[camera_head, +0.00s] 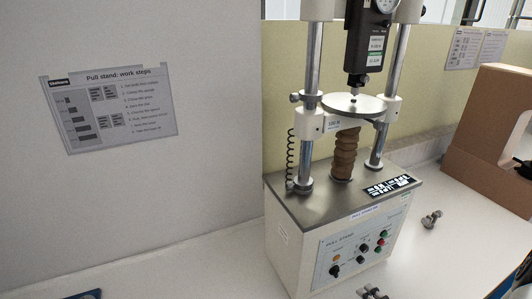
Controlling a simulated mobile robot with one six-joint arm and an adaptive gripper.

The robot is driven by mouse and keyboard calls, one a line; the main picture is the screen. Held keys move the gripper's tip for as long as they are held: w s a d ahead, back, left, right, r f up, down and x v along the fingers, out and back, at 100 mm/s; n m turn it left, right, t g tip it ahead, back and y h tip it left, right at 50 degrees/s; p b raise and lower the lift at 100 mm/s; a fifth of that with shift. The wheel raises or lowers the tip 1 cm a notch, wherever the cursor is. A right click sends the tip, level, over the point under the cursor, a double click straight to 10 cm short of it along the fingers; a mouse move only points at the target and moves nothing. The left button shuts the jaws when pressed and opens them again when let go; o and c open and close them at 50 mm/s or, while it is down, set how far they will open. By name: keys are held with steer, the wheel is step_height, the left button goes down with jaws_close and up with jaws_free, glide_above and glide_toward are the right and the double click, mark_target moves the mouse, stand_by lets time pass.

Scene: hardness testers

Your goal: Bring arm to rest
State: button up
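My gripper and arm do not show clearly anywhere in the head camera view, so I cannot see whether the gripper is open or shut. The pull stand (338,240) stands upright on the white bench, with knobs and coloured buttons on its front panel. Two steel columns rise from it. A round metal plate (350,104) sits between the columns above a brown bellows (345,153).
A brown cardboard box (487,125) stands at the right. A small metal part (431,219) lies on the bench right of the stand, and other small parts (373,292) lie in front. A work-steps sheet (110,105) hangs on the left wall.

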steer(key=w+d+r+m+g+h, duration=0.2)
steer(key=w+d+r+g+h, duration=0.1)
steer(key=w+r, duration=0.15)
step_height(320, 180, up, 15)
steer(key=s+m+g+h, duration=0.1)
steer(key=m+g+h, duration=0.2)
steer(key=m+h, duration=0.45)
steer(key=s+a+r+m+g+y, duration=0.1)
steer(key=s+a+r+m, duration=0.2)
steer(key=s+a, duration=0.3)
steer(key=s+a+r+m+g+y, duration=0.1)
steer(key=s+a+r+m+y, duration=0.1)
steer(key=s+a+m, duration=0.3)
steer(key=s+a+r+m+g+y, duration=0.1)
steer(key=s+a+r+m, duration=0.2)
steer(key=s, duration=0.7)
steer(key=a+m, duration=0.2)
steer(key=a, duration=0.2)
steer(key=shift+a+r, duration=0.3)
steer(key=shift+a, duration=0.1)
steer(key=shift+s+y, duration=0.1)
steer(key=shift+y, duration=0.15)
